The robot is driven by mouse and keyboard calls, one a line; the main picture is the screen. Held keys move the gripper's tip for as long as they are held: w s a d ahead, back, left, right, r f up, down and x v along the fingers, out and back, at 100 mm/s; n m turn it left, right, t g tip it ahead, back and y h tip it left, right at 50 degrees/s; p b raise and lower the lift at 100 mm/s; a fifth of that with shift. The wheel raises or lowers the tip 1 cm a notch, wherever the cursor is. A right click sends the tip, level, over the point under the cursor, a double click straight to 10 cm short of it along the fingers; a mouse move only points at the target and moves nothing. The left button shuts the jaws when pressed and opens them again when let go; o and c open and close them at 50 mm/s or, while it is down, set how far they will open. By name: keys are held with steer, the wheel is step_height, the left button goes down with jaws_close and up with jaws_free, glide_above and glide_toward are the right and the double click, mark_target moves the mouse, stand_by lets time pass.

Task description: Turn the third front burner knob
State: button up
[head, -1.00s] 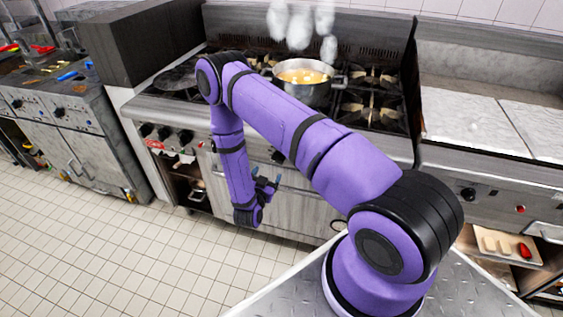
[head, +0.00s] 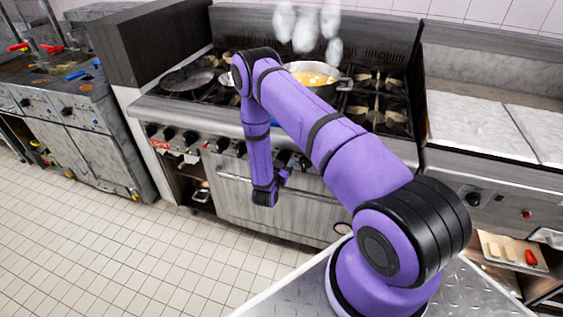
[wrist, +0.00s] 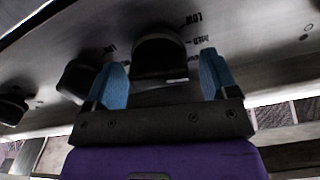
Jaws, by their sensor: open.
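The range has a row of black knobs along its front panel. A black burner knob (wrist: 160,50) lies ahead of and between the two blue fingertips of my gripper (wrist: 166,72) in the wrist view. I cannot tell whether the tips reach past its face. A second knob (wrist: 76,80) sits just left, close to the left finger, and a third knob (wrist: 13,107) shows at the far left. In the head view my gripper (head: 286,172) is open just in front of the panel, near a knob (head: 283,156). My arm hides part of the row.
A pot of yellow food (head: 318,78) stands on the range top, with a black pan (head: 187,79) to its left. The oven door (head: 235,185) is below the panel. The tiled floor (head: 130,245) in front is clear.

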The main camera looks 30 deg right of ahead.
steer(key=shift+d, duration=0.1)
steer(key=c, duration=0.9)
steer(key=shift+w, duration=0.1)
steer(key=n, duration=0.2)
steer(key=shift+n, duration=0.4)
steer(key=shift+w+n, duration=0.1)
steer(key=shift+n, duration=1.9)
steer(key=o, duration=0.9)
